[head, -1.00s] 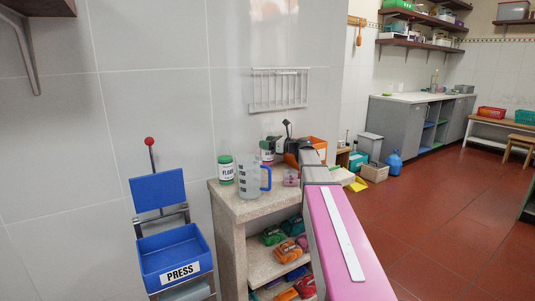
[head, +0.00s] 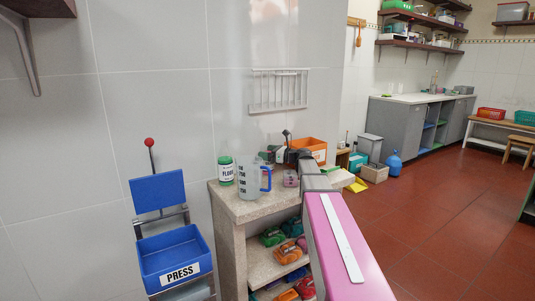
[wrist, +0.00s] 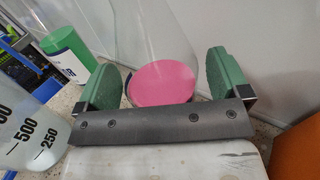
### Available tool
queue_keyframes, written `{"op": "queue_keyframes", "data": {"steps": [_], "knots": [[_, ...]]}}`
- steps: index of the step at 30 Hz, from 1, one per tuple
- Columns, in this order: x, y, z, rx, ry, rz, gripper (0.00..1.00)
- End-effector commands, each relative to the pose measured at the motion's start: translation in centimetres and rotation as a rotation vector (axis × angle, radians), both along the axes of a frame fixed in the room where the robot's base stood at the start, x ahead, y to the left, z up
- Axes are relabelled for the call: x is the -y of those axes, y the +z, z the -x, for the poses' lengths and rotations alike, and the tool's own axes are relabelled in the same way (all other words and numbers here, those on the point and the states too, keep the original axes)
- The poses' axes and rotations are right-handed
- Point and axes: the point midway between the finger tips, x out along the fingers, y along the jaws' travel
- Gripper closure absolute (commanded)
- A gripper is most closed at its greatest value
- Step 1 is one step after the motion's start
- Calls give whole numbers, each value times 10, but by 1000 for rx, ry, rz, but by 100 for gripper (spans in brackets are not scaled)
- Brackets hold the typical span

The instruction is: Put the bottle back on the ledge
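In the wrist view a round pink end (wrist: 162,84), apparently the bottle's, lies between the two green pads of my gripper (wrist: 166,80). A pale, see-through shape extends behind it. Narrow gaps show between the pink end and both pads, so the gripper looks open around it. In the head view my gripper (head: 290,156) is low over the right part of the stone ledge (head: 245,208). The bottle cannot be made out clearly there, as my arm and gripper cover that area.
A measuring jug (head: 251,180) and a green-lidded flour jar (head: 226,170) stand left of my gripper. A small pink item (head: 290,178) is in front. An orange box (head: 312,149) is at right. A wire rack (head: 280,90) hangs on the wall above.

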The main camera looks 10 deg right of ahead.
Motion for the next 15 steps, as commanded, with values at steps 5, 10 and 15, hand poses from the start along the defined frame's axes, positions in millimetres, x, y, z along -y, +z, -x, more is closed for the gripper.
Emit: {"op": "queue_keyframes", "data": {"steps": [5, 10, 15], "knots": [[0, 1, 0, 0, 0, 0, 6], [9, 3, 6, 0, -2, 0, 6], [35, 3, 24, 0, -3, 0, 6]]}}
